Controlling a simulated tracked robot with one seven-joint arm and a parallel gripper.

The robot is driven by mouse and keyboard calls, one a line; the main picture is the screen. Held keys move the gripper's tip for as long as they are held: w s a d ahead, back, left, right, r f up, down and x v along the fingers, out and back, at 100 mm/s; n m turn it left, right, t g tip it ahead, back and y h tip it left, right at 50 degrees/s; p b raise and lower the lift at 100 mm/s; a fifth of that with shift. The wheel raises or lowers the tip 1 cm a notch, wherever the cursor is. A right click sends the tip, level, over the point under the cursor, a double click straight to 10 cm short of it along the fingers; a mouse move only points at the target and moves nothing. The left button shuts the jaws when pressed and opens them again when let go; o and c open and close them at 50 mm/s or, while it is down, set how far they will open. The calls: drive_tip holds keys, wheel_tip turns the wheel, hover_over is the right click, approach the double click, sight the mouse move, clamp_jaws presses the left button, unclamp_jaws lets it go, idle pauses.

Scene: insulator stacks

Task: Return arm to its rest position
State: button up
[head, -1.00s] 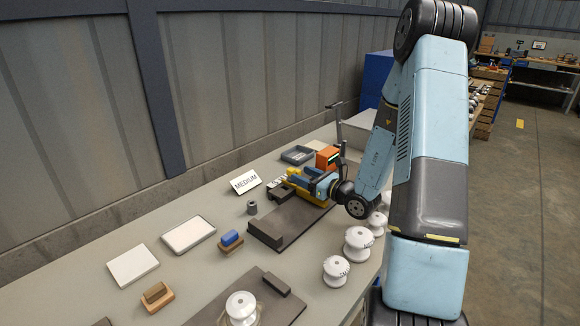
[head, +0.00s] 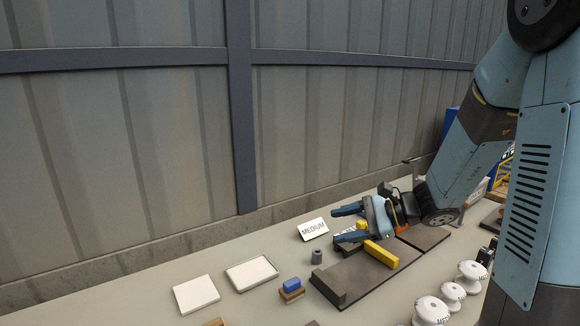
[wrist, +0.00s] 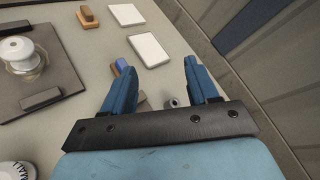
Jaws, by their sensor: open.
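My gripper (head: 349,223) is in the head view, right of the middle, above the bench near the MEDIUM sign. Its two blue fingers point left and are apart, with nothing between them. In the wrist view the gripper (wrist: 160,78) is open and empty over the bench. A small grey cylinder (wrist: 171,102) shows beyond the fingers there, and it also stands on the bench in the head view (head: 316,257). My arm reaches in from the right and hides part of the bench.
A dark base plate with a yellow block (head: 381,254) lies under the gripper. The MEDIUM sign (head: 313,229) stands left of it. White insulators (head: 431,311) stand at lower right. A blue-topped block (head: 291,286) and two white trays (head: 252,273) lie left. The wall runs behind the bench.

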drive_tip(key=s+d+r+n+g+h, duration=0.2)
drive_tip(key=s+r+n+h, duration=0.2)
drive_tip(key=s+n+h, duration=0.5)
drive_tip(key=s+d+r+n+t+h, duration=0.4)
drive_tip(key=s+d+r, duration=0.3)
drive_tip(key=s+d, duration=0.1)
drive_tip(key=shift+s+d+r+n+t, duration=0.2)
drive_tip(key=shift+s+d+n+t, duration=0.1)
drive_tip(key=shift+s, duration=0.1)
